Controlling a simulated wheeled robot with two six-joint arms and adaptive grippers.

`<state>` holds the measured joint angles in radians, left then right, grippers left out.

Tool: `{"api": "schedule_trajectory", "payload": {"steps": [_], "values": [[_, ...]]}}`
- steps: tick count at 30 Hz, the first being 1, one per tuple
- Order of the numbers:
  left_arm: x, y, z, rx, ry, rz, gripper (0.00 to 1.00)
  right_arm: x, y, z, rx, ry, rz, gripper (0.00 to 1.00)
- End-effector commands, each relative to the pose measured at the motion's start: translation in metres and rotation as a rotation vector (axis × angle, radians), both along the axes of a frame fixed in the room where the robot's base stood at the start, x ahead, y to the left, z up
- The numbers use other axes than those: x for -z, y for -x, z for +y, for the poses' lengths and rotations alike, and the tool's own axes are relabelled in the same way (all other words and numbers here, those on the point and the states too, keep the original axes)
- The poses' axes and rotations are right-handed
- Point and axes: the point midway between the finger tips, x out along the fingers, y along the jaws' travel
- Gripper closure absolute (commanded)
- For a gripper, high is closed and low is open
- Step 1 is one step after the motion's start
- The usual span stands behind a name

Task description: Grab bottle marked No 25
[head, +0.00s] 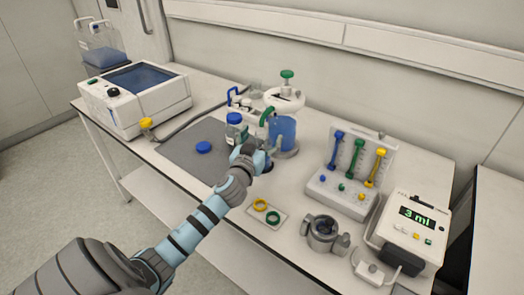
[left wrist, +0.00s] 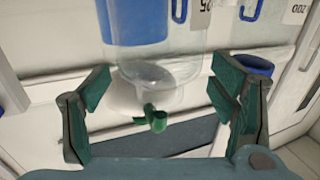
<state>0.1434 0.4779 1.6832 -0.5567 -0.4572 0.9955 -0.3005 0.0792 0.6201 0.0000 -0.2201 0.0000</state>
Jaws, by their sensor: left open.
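A bottle with a blue cap and a pale label (head: 236,130) stands at the back of the grey mat; its number is too small to read. My left gripper (head: 250,152) is just right of it and partly covers its lower part. In the left wrist view my left gripper (left wrist: 160,88) is open. A clear vessel with blue contents (left wrist: 137,22) and a green tap shows between and beyond the fingers; contact is not visible. Beside it a white label (left wrist: 205,5) is cut off by the top edge, its marking turned and only partly readable.
A blue cap (head: 203,147) lies on the grey mat (head: 185,160). A blue vessel with green valve parts (head: 283,133) stands right of the gripper. A lever rack (head: 345,185), metal clamp (head: 324,233) and "3 ml" device (head: 415,220) occupy the right. A boxy machine (head: 140,100) stands left.

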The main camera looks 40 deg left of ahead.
Motion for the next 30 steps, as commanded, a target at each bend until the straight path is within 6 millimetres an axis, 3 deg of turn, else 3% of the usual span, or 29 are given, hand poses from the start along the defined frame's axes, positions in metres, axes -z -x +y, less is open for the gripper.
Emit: {"api": "schedule_trajectory", "payload": {"steps": [7, 21, 30], "values": [[0.0006, -0.0045, 0.001, 0.002, 0.001, 0.001, 0.24, 0.0004, -0.0004, 0.0, 0.0, 0.0, -0.001, 0.24], [0.001, -0.004, 0.0011, 0.001, 0.0, 0.001, 0.99, 0.0004, -0.0004, -0.0001, 0.0, 0.0, -0.001, 0.24], [0.001, -0.0039, 0.0012, 0.0, 0.0, 0.002, 1.0, 0.0001, -0.0004, -0.0003, 0.0, 0.0, -0.001, 0.24]]}}
